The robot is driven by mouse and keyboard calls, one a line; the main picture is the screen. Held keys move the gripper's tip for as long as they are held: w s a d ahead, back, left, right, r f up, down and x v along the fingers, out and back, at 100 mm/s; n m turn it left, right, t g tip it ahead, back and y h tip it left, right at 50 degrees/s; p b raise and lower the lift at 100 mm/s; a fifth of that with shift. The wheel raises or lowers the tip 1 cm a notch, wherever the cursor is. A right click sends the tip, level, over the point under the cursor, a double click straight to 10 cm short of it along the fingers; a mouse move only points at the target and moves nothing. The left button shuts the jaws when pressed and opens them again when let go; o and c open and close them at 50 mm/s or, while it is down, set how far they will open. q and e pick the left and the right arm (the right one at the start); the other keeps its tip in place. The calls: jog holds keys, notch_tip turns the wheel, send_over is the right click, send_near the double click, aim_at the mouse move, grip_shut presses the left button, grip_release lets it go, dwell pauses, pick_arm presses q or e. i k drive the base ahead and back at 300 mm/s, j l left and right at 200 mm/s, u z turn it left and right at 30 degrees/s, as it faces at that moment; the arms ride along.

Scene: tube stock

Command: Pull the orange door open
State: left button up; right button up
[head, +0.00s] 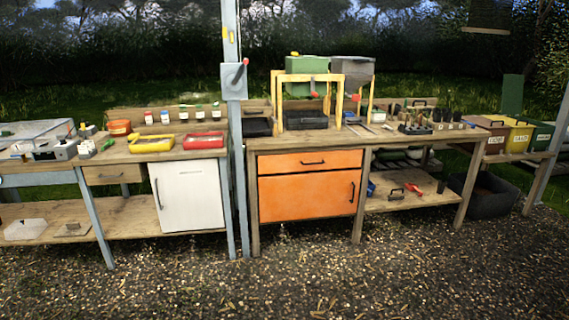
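The orange door (305,197) is the large lower front of a cabinet under the right-hand wooden bench. It looks shut, flush with the frame. Its dark upright handle (353,192) is near its right edge. Above it is a narrower orange drawer front (309,162) with a dark horizontal handle, also closed. Neither of my grippers is in the head view.
A grey-blue post (236,140) with a red-lever box stands left of the cabinet. A white cabinet door (188,196) is left of it. An open shelf (415,197) with tools is to the right. The gravel ground (300,275) in front is clear.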

aim_at(283, 197)
jog(key=i+z, duration=0.25)
jog(key=i, duration=0.35)
jog(key=i+j+z, duration=0.1)
jog(key=i+z, duration=0.2)
jog(key=i, duration=0.35)
jog(key=i+j+z, duration=0.25)
jog(key=i, duration=0.35)
